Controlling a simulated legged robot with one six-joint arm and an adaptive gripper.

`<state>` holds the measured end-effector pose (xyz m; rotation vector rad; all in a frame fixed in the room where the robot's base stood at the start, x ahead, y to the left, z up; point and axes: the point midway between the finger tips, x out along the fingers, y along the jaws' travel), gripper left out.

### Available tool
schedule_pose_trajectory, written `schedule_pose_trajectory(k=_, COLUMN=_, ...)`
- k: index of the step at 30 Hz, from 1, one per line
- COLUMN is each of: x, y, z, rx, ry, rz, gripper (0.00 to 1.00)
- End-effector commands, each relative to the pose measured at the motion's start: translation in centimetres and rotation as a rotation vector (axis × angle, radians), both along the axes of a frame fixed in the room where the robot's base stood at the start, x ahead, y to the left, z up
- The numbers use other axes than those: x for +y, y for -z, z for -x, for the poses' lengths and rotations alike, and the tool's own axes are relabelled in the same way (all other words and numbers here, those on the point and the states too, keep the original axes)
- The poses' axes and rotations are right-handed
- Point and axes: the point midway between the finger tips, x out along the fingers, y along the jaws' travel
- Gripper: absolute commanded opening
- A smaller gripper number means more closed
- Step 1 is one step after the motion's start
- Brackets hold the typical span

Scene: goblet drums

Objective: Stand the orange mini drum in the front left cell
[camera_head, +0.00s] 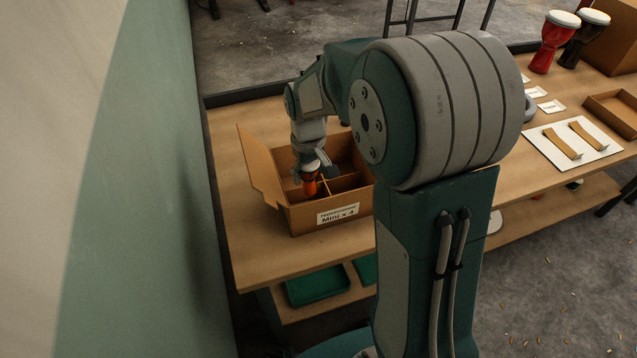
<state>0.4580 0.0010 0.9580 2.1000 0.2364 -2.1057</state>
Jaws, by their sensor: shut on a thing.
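The orange mini drum (310,186) shows just below my gripper (313,170), which is shut on it. The drum is roughly upright at the front left cell of the divided cardboard box (297,219). Its lower end is hidden behind the box's front wall, so I cannot tell whether it touches the cell floor. The box has a label on its front, an open flap on the left and crossing dividers inside. My arm hides part of the box's back and right side.
The box stands on a wooden table (252,247) beside a green wall. At the back right are a red drum (553,45), a dark drum (587,35), a white board (570,146) with two tan strips, and a shallow tray (612,112). Green bins (318,285) sit on a lower shelf.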

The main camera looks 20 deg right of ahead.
Motion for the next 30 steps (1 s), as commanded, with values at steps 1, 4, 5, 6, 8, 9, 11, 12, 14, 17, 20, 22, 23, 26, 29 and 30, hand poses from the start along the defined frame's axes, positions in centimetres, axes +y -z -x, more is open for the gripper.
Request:
schedule_pose_trajectory(k=1, x=0.0, y=0.3, z=0.0, rx=0.0, ry=0.0, rz=0.0, gripper=0.27)
schedule_pose_trajectory(k=4, x=0.0, y=0.8, z=0.1, rx=0.001, ry=0.0, rz=0.0, gripper=0.27)
schedule_pose_trajectory(k=5, x=0.0, y=1.1, z=0.1, rx=0.002, ry=0.0, rz=0.0, gripper=0.27)
schedule_pose_trajectory(k=6, x=0.0, y=1.6, z=0.1, rx=0.003, ry=0.0, rz=0.0, gripper=0.27)
schedule_pose_trajectory(k=8, x=0.0, y=2.8, z=0.1, rx=0.006, ry=0.0, rz=0.0, gripper=0.27)
schedule_pose_trajectory(k=9, x=0.0, y=3.6, z=0.1, rx=0.005, ry=0.0, rz=0.0, gripper=0.27)
schedule_pose_trajectory(k=11, x=0.0, y=4.8, z=0.1, rx=0.005, ry=0.0, rz=0.0, gripper=0.27)
schedule_pose_trajectory(k=12, x=0.0, y=5.5, z=0.1, rx=0.004, ry=0.0, rz=0.0, gripper=0.27)
schedule_pose_trajectory(k=14, x=0.0, y=6.3, z=0.1, rx=0.004, ry=0.0, rz=0.0, gripper=0.27)
schedule_pose_trajectory(k=17, x=0.0, y=7.0, z=0.0, rx=0.001, ry=0.0, rz=0.0, gripper=0.27)
schedule_pose_trajectory(k=20, x=0.0, y=8.0, z=0.1, rx=0.002, ry=0.0, rz=-0.001, gripper=0.27)
schedule_pose_trajectory(k=22, x=0.0, y=9.0, z=0.1, rx=0.003, ry=0.0, rz=0.0, gripper=0.27)
schedule_pose_trajectory(k=23, x=0.0, y=9.5, z=0.1, rx=0.004, ry=0.0, rz=0.0, gripper=0.27)
schedule_pose_trajectory(k=26, x=0.0, y=10.6, z=0.1, rx=0.001, ry=0.0, rz=0.0, gripper=0.27)
schedule_pose_trajectory(k=29, x=0.0, y=10.6, z=0.0, rx=-0.001, ry=0.0, rz=0.0, gripper=0.27)
schedule_pose_trajectory(k=30, x=0.0, y=10.6, z=0.0, rx=-0.001, ry=0.0, rz=0.0, gripper=0.27)
